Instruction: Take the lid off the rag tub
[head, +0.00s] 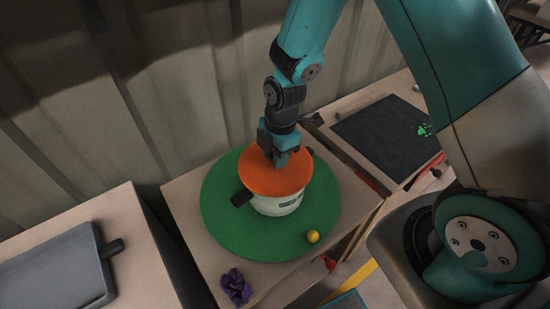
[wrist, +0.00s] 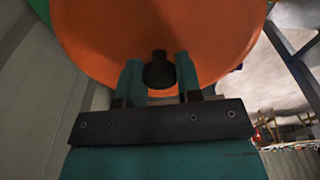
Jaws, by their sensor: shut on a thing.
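The rag tub (head: 277,205) is a pale round pot with a dark label and dark side handles. It stands on a round green mat (head: 222,220) in the head view. Its orange lid (head: 262,181) covers the top of the tub; I cannot tell whether there is a small gap under it. My gripper (head: 278,158) comes down from above onto the middle of the lid. In the wrist view my gripper (wrist: 159,78) is shut on the lid's dark knob (wrist: 158,71), with a finger on each side. The orange lid (wrist: 100,30) fills the upper part of that view.
A yellow ball (head: 313,236) lies on the mat, right of the tub. A crumpled purple cloth (head: 236,286) lies near the table's front edge. A grey tray (head: 50,275) is on the left table. A dark panel (head: 385,138) lies at right. A corrugated wall (head: 150,90) rises behind.

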